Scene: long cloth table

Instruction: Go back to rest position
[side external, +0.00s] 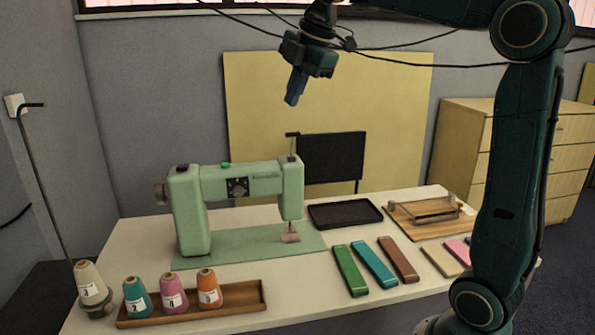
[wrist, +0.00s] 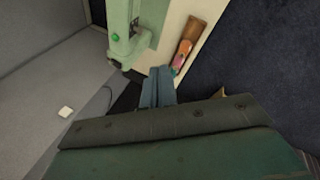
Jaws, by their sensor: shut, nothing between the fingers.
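My gripper (side external: 294,88) is raised high above the table in the side external view, in front of the yellow board on the back wall. Its fingers are together and point down, with nothing between them. In the wrist view the closed fingers (wrist: 158,88) show at the middle, with the table beyond. The pale cloth table (side external: 325,285) stands below, well apart from the gripper.
A green sewing machine (side external: 240,183) stands on the table at left. A wooden tray (side external: 245,297) holds thread cones. A black tray (side external: 345,213), a wooden board (side external: 408,225) and coloured strips (side external: 373,263) lie right. Cables (side external: 400,63) hang behind the gripper.

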